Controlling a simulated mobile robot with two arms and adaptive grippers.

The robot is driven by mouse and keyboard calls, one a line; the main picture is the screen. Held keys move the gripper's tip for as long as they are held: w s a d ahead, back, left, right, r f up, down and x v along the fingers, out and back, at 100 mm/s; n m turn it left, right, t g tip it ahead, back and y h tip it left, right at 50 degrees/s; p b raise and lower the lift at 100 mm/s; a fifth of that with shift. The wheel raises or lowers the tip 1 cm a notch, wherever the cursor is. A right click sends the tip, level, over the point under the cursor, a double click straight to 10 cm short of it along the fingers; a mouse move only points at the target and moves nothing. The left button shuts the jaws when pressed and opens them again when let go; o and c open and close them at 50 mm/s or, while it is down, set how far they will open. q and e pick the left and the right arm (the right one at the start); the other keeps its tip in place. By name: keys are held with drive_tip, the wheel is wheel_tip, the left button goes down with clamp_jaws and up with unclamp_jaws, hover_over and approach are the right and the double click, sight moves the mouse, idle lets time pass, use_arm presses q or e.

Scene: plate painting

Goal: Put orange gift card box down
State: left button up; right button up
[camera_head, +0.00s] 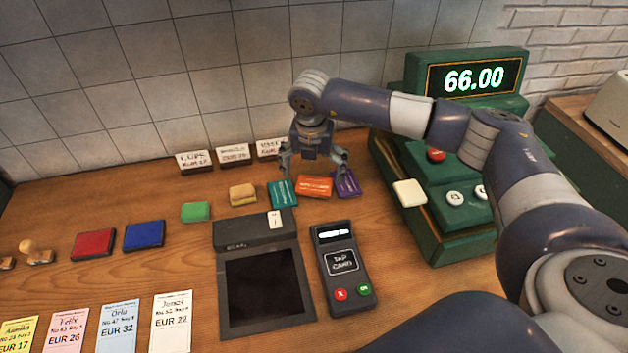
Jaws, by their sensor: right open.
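The orange gift card box (315,187) lies on the wooden counter, between a teal box (283,194) on its left and a purple box (346,184) on its right. My right gripper (314,168) is just above and behind the orange box. Its fingers are spread apart, one toward the teal box and one toward the purple box, and nothing is held between them. I cannot tell whether a fingertip touches a box. My left gripper is not in view.
A green cash register (430,190) showing 66.00 stands at the right. A card reader (341,265) and a dark-screened device (262,275) lie in front. Small signs (233,154) stand along the tiled wall. Green (195,211), yellow (242,194), blue (144,235) and red (93,244) items lie left.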

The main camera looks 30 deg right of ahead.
sight(313, 191)
wheel_tip(313, 191, up, 7)
drive_tip(key=b, duration=0.1)
drive_tip(key=shift+s+a, duration=0.3)
drive_tip(key=shift+s, duration=0.15)
drive_tip(key=shift+r, duration=0.15)
